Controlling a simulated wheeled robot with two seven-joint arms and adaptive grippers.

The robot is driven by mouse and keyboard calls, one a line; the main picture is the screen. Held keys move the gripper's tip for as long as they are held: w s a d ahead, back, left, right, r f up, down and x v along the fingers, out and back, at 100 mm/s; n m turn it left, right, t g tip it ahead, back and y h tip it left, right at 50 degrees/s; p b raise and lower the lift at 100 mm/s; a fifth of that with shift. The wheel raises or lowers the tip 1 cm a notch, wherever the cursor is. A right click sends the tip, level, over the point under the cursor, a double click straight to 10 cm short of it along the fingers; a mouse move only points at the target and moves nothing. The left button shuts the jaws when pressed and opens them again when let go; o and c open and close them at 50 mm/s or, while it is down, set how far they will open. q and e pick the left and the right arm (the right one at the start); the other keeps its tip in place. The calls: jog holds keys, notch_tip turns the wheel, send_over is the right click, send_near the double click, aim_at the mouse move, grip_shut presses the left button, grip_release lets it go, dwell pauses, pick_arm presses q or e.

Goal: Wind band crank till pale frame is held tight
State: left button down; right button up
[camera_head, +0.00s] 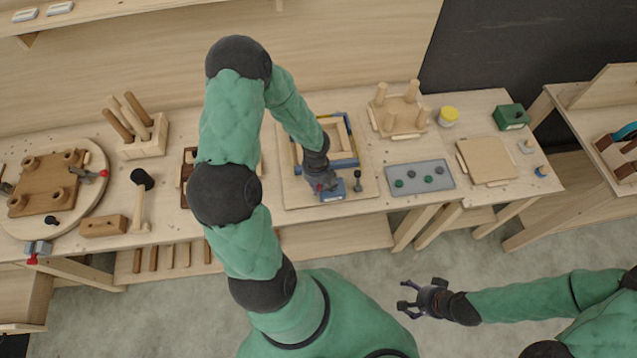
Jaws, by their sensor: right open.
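The pale frame (341,151) lies on a light wooden board (300,198) on the bench, with a blue band (353,137) along its visible sides. A blue block (333,191), which looks like the band crank's housing, sits at the board's front edge. A dark upright knob (357,179) stands just right of it. My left gripper (325,184) is over the blue block, pointing down. Its fingers are too small and overlapped to show whether they are open or touching the crank. My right gripper (408,298) is open and empty, above the floor in front of the bench.
A grey tray (420,187) with several round pieces lies right of the board, near an upturned stool (401,108). A mallet (141,190) and a round turntable (93,198) are at left. My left arm hides part of the bench.

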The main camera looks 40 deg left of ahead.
pick_arm(q)
jog(key=shift+w+a+r+m+p, duration=0.1)
jog(key=shift+w+a+m+p, duration=0.3)
jog(key=shift+m+p, duration=0.4)
jog(key=shift+a, duration=0.1)
jog(key=c, duration=1)
grip_release()
jog(key=shift+s, duration=0.1)
notch_tip(320, 180, up, 12)
jog(key=shift+f, duration=0.1)
